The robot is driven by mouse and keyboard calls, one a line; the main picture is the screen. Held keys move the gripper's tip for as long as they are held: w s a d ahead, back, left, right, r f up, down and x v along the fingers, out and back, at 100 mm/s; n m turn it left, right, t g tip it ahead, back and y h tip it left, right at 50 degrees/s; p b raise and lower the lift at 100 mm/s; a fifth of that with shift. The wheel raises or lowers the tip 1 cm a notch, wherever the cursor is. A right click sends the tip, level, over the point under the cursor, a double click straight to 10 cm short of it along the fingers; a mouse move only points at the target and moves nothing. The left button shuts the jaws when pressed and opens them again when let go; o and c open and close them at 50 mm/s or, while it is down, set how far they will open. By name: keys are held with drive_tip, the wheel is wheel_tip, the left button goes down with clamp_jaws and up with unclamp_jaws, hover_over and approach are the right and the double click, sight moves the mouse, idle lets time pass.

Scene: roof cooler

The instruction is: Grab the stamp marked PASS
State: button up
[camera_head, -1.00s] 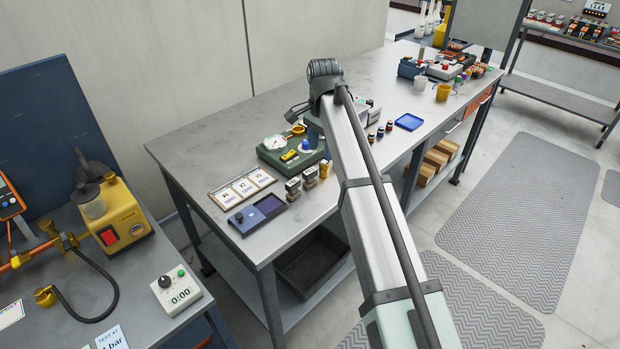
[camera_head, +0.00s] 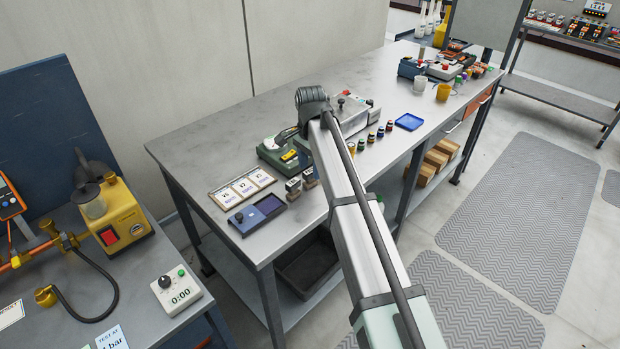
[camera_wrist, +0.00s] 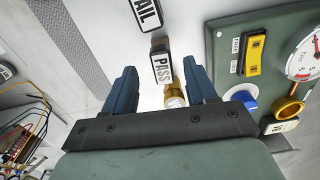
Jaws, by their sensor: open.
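In the wrist view, the PASS stamp (camera_wrist: 161,67) shows its white label and a brass-coloured part. It appears between the two blue fingers of my gripper (camera_wrist: 160,70), which is open with a gap on both sides. I cannot tell how deep it sits between them. Another stamp (camera_wrist: 147,13), its label reading "AIL" with the rest cut off, lies just beyond. In the head view, two stamps (camera_head: 293,186) (camera_head: 309,178) stand beside the green unit; my arm hides the brass-coloured one.
A green unit (camera_wrist: 222,60) with a gauge, yellow switch and blue knob is close on the right in the wrist view. In the head view, a blue ink pad (camera_head: 268,205) and a card board (camera_head: 242,187) lie near the table's front edge.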

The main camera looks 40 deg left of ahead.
sight(310, 171)
wheel_tip(310, 171, down, 5)
drive_tip(key=shift+a, duration=0.15)
clamp_jaws()
idle(0.6)
